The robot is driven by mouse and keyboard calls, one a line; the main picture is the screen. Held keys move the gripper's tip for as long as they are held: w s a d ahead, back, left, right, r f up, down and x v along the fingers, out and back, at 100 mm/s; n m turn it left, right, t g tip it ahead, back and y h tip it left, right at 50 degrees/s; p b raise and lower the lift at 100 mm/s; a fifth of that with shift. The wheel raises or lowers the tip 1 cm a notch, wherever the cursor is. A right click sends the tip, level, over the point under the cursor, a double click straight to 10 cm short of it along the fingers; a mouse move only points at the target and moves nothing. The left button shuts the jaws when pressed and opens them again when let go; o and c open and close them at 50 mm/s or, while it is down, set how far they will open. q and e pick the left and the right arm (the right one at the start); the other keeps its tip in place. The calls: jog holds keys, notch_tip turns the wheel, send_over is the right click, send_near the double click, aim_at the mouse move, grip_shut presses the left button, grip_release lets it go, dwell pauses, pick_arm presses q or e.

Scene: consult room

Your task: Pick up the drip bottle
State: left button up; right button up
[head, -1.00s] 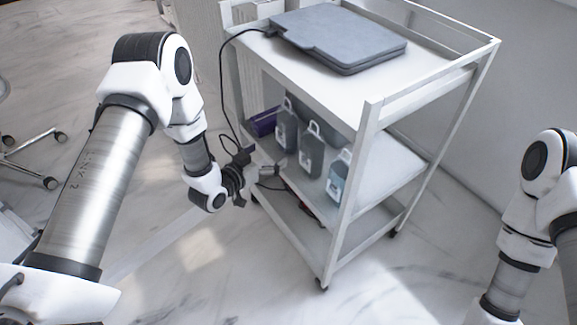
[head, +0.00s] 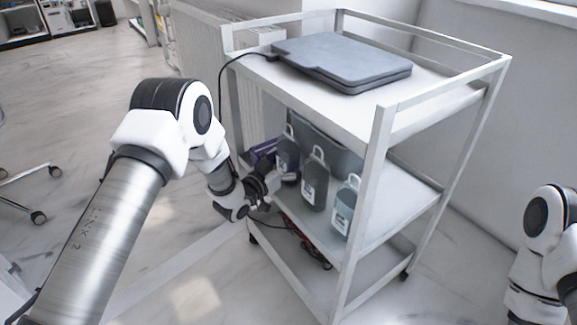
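Three drip bottles with hanging loops stand upright in a row on the trolley's middle shelf (head: 398,212): a dark one (head: 288,157) at the left, a dark grey one (head: 315,182) in the middle and a paler blue-grey one (head: 345,207) at the right. The frames do not show which one is meant. My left gripper (head: 276,175) is at the shelf's open left side, close to the left and middle bottles. Its fingers look apart, with nothing seen between them; contact cannot be told. My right gripper is out of view; only part of the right arm shows.
The white trolley (head: 376,150) has corner posts and a top shelf above the bottles. A grey flat device (head: 343,62) with a black cable lies on top. A purple box (head: 262,151) and a grey bin (head: 335,140) are near the bottles. Open floor lies left.

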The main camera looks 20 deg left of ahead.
pick_arm(q)
jog(key=c, duration=1)
